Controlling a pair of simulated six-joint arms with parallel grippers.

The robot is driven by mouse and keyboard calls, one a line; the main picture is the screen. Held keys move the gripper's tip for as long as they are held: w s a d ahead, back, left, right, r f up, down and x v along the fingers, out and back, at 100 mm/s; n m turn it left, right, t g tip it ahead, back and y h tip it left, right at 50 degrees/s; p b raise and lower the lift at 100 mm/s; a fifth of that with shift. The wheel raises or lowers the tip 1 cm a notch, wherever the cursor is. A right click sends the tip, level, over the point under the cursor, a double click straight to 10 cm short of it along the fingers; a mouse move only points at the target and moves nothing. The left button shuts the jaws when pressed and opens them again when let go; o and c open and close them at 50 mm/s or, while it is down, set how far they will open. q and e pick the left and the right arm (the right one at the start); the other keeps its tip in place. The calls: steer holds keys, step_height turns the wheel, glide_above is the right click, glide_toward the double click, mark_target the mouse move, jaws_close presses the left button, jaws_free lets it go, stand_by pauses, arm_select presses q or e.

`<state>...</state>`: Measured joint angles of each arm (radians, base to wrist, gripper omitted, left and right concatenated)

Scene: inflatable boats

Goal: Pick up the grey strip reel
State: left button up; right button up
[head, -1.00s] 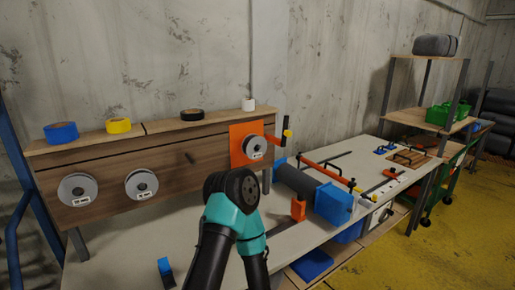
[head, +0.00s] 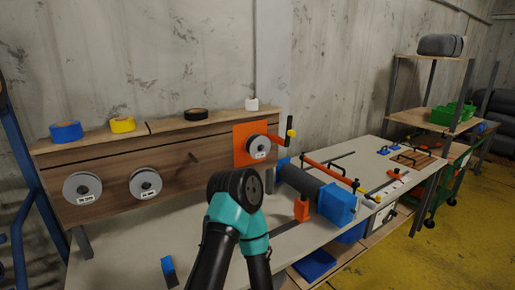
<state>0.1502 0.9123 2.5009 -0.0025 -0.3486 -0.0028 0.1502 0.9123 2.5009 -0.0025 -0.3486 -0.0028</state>
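Two grey reels with white labels hang on the front of the wooden board: one at the far left (head: 82,188) and one to its right (head: 145,183). A third, smaller-looking grey reel (head: 259,147) sits on an orange plate at the board's right end. The labels are too small to read, so I cannot tell which is the strip reel. A teal and black arm of mine rises from the bottom centre, its joint in front of the bench. Neither of my grippers shows, and no reel is seen held.
Blue tape (head: 66,132), yellow tape (head: 122,125), black tape (head: 195,115) and a white roll (head: 251,104) stand on the board's top. A grey roller with blue ends (head: 338,205) and orange clamps lie on the bench to the right. The bench (head: 125,250) is mostly clear at left.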

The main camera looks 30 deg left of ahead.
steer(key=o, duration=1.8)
